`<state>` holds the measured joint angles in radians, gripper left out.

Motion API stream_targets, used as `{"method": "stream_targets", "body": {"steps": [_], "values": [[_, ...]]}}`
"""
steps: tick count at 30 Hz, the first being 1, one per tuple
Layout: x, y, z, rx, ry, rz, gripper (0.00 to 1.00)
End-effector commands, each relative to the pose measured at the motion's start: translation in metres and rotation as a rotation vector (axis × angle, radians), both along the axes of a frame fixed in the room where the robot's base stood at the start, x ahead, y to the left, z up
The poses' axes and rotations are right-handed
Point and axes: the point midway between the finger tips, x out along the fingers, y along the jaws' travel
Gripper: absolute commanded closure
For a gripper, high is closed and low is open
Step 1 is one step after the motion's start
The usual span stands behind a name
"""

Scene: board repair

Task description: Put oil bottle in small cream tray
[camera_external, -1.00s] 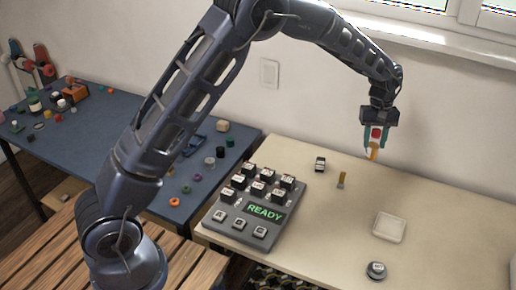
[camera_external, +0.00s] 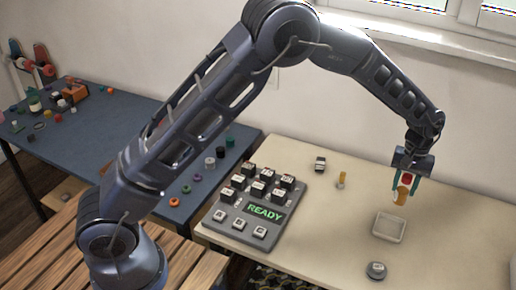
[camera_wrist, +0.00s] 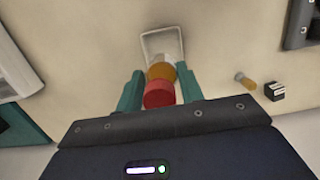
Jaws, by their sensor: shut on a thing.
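The oil bottle (camera_external: 401,194) is amber with a red cap. My gripper (camera_external: 405,186) is shut on it and holds it in the air above the table. In the wrist view the bottle (camera_wrist: 160,92) sits between the two green fingers (camera_wrist: 157,90), red cap nearest the camera. The small cream tray (camera_external: 389,227) is a shallow square tray on the cream table, just below and slightly left of the bottle in the external view. In the wrist view the tray (camera_wrist: 147,41) lies beyond the bottle, which hides part of it. The tray looks empty where it shows.
A grey keypad device with a READY screen (camera_external: 265,212) stands left on the cream table (camera_external: 320,225). The table right of the tray is clear.

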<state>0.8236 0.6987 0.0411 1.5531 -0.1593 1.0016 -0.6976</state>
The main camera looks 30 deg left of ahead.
Motion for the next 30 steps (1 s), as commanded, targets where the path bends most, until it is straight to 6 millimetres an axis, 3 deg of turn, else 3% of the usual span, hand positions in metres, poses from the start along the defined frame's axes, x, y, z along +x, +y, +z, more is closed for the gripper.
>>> {"method": "stream_targets", "body": {"steps": [3, 9, 19, 27, 30], "values": [[0.000, 0.001, -0.028, 0.003, 0.002, 0.000, 0.87], [0.000, 0.001, -0.064, 0.002, 0.001, 0.001, 0.87], [0.000, 0.001, -0.086, 0.001, 0.000, 0.001, 0.87], [0.000, 0.000, -0.120, 0.001, -0.001, 0.000, 0.87], [0.001, 0.000, -0.121, 0.000, -0.001, 0.000, 0.87]]}}
